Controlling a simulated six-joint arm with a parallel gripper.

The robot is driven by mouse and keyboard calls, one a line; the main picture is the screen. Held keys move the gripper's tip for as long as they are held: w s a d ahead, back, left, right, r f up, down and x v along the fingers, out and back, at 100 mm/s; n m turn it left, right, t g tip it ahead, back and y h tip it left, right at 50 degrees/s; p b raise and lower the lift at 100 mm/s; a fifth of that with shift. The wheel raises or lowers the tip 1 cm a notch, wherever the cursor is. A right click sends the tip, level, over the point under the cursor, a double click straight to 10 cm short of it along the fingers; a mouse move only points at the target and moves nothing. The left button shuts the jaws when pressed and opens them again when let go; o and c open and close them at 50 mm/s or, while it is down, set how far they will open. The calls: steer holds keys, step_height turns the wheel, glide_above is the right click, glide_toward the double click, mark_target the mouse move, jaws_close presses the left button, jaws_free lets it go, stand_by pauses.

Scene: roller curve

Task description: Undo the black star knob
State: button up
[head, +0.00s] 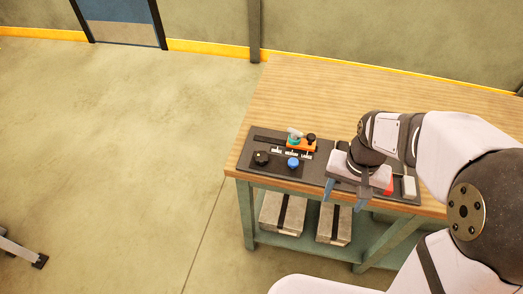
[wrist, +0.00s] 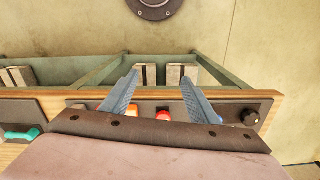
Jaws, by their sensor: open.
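The black star knob (head: 261,158) stands at the left end of a dark panel (head: 314,174) on the bench in the head view. A dark round knob at the right in the wrist view (wrist: 250,117) appears to be the same one. My gripper (head: 345,198) is open and empty, over the front edge of the panel, well to the right of the knob. Its two blue-grey fingers also show in the wrist view (wrist: 160,80), spread apart with nothing gripped between them. The knob's lobes are too small to make out.
A blue knob (head: 293,163) sits right of the black one. Behind it are an orange part (head: 301,144) with a dark knob and a teal piece. Strapped crates (head: 283,213) stand below.

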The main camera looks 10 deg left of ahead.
steer(key=w+a+r+m+p, duration=0.2)
steer(key=w+a+m, duration=0.1)
steer(key=w+a, duration=0.9)
steer(key=m, duration=0.2)
glide_above(262, 156)
steer(key=shift+a+f+p, duration=0.1)
steer(key=shift+f+p, duration=0.35)
steer(key=shift+f, duration=0.05)
steer(key=shift+f+p, duration=1.35)
steer(key=shift+f, duration=2.3)
steer(key=shift+c, duration=0.3)
steer(key=c, duration=1)
